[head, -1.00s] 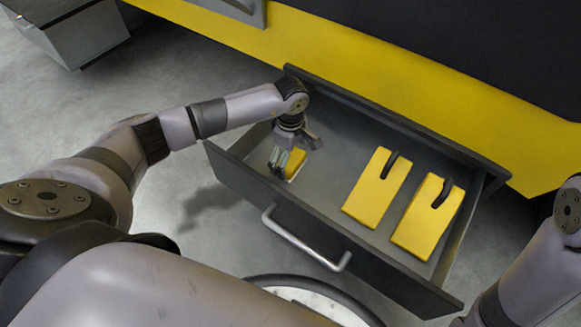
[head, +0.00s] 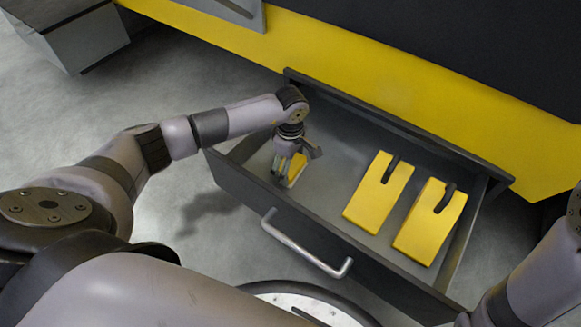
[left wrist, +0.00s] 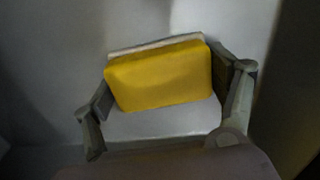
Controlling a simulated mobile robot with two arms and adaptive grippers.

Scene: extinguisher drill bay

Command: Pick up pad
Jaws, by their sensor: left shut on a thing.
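The pad is a small yellow block with a white layer on one face. It is at the left end of the open drawer (head: 335,172) in the head view (head: 298,168), partly hidden by my left gripper (head: 288,172). In the left wrist view the pad (left wrist: 160,75) sits between the two fingers of the left gripper (left wrist: 165,108), which is shut on it. I cannot tell whether the pad touches the drawer floor. My right arm shows at the right edge of the head view, with its gripper out of view.
Two larger yellow blocks with dark straps, one at the middle (head: 372,205) and one at the right (head: 425,228), lie in the drawer. The drawer has dark walls and a light bar handle (head: 305,250) on its front. A yellow and black cabinet stands behind.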

